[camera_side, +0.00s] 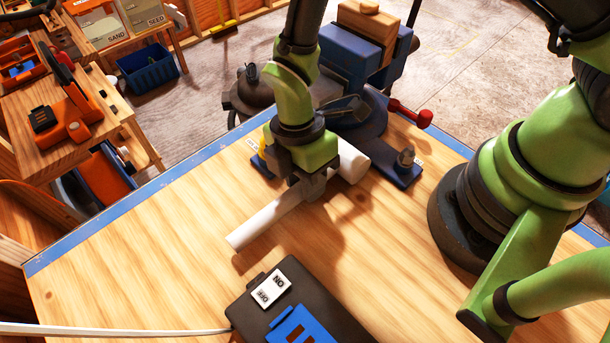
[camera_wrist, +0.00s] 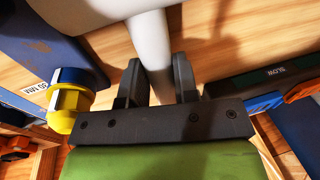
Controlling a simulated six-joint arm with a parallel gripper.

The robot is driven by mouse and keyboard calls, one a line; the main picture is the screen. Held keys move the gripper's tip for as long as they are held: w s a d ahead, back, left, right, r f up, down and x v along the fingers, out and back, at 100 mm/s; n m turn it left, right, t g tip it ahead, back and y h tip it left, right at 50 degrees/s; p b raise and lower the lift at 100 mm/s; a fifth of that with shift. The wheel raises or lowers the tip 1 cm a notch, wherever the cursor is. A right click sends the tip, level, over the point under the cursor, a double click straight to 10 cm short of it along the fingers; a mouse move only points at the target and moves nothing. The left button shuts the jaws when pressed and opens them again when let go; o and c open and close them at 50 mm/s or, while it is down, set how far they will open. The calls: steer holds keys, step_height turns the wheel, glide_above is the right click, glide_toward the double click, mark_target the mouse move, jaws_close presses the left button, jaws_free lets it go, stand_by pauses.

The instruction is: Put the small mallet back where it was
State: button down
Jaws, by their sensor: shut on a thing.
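The small mallet is white, with a thick head (camera_side: 350,163) and a long straight handle (camera_side: 262,222). It lies roughly level, low over or on the wooden bench; I cannot tell whether it touches. The head points to the back right, toward the blue vise, and the handle end to the front left. My gripper (camera_side: 308,187) points down and is shut on the handle near the head. In the wrist view the handle (camera_wrist: 150,40) runs between the two dark fingers of my gripper (camera_wrist: 157,82), and the head (camera_wrist: 85,10) shows at the top edge.
The blue vise (camera_side: 352,62) with a red handle end (camera_side: 412,113) stands just behind the mallet head, its bolted base beside it. A black ON/OFF box (camera_side: 268,288) lies at the front. The bench (camera_side: 130,260) is bare at the left.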

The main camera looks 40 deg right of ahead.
steer(key=shift+f, duration=0.1)
steer(key=c, duration=0.9)
jaws_free()
steer(key=shift+o, duration=0.2)
steer(key=w+d+r+m+t+y, duration=0.1)
steer(key=d+r+m, duration=0.15)
steer(key=r, duration=0.75)
steer(key=w+d+r+m+t, duration=0.1)
steer(key=d+r+m, duration=0.15)
steer(key=r, duration=0.75)
steer(key=s+d+r+m+t, duration=0.7)
steer(key=s+r+m, duration=0.3)
steer(key=m, duration=0.7)
steer(key=shift+s+d+t, duration=0.3)
steer(key=shift+d, duration=0.5)
